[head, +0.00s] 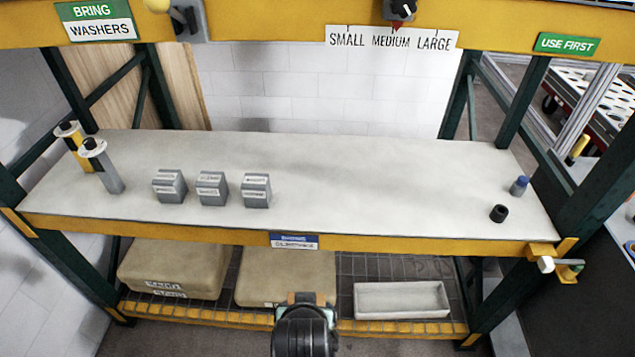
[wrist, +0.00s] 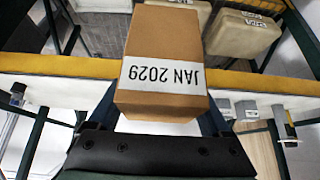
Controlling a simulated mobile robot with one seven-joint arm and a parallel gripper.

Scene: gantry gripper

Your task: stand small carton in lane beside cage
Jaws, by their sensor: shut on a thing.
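My gripper (wrist: 160,108) is shut on a brown carton (wrist: 165,45) in the wrist view, with a dark finger on either side of it. The carton has a white label reading JAN 2029, upside down in this view. I cannot make out a cage or a marked lane in either view.
The pale shelf top (head: 370,180) is mostly bare. It holds three grey blocks (head: 211,188), two posts (head: 101,166) at left and small cylinders (head: 499,213) at right. Below are large tan packs (head: 175,268) and an open pale tray (head: 402,299). A yellow front beam (head: 400,250) edges the shelf.

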